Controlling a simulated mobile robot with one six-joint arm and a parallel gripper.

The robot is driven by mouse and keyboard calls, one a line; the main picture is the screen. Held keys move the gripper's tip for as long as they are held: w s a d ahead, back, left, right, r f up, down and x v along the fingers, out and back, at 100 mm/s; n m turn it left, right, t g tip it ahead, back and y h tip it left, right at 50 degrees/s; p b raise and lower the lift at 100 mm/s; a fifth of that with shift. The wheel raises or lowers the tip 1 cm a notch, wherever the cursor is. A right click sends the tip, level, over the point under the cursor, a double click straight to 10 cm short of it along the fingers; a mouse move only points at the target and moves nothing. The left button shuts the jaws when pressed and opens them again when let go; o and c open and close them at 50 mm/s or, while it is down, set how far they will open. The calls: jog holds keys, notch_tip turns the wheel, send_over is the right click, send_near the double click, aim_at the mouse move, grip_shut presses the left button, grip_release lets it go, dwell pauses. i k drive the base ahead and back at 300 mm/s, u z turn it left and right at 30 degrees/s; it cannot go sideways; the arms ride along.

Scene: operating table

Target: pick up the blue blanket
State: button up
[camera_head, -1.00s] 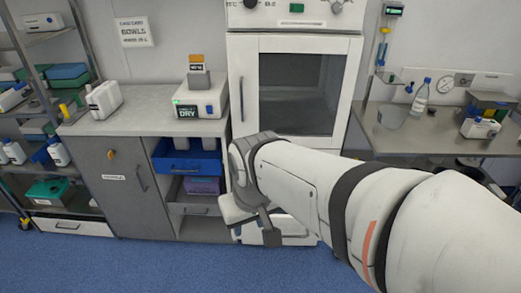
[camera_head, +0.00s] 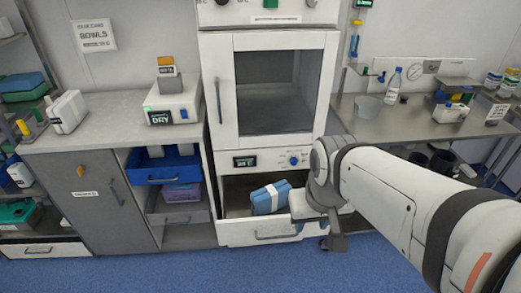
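The blue blanket (camera_head: 268,198) is a folded, rolled bundle with a pale band. It lies in the open white drawer (camera_head: 250,236) under the glass-doored warming cabinet. My gripper (camera_head: 322,228) is just right of the blanket, at the drawer's right end, pointing down. The blanket appears free of it. The fingers are partly hidden by the wrist, so their opening is unclear. The blanket's right end is close to my wrist in the picture, and I cannot tell the depth gap.
The white cabinet (camera_head: 215,140) stands above the drawer with its glass door closed. A grey counter unit with a blue bin (camera_head: 163,166) is at left. A steel table (camera_head: 400,125) with bottles is at right. Blue floor in front is clear.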

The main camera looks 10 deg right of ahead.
aim_at(267, 200)
jog(key=u, duration=0.05)
jog(key=i, duration=1)
jog(key=z, duration=0.05)
